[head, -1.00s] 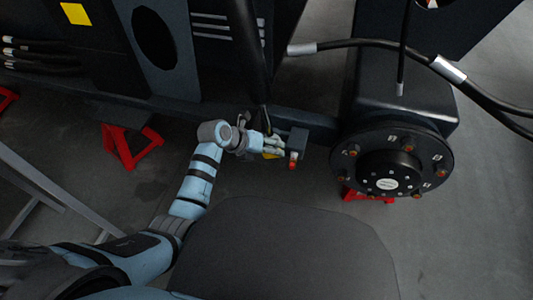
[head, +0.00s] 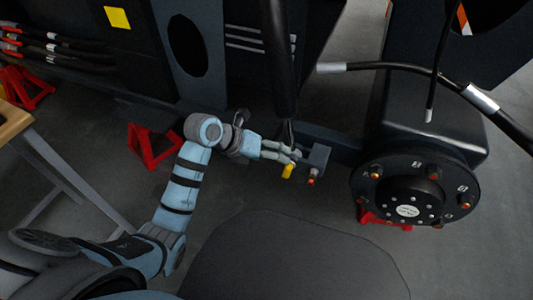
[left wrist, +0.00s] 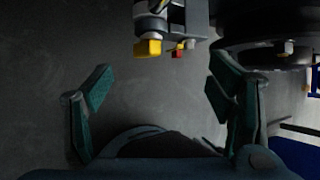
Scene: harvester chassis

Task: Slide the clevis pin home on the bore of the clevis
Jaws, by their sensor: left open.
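The yellow end of what looks like the clevis pin (head: 287,171) shows beside a dark grey block (head: 316,157) at the frame, below a black cylinder. The yellow end is also in the left wrist view (left wrist: 148,47), at the top, below a pale metal part (left wrist: 150,8) that may be the clevis. The bore and how deep the pin sits cannot be made out. My left gripper (head: 287,152) is close to the yellow end. In the left wrist view its fingers (left wrist: 160,72) are spread wide with nothing between them, the yellow end lying beyond the tips. My right gripper is out of view.
A small red-tipped part (head: 311,181) sits under the grey block. A large wheel hub (head: 408,190) with orange-tipped studs is close on the right. Red stands (head: 152,146) are on the floor. A black hose (head: 385,66) crosses at upper right.

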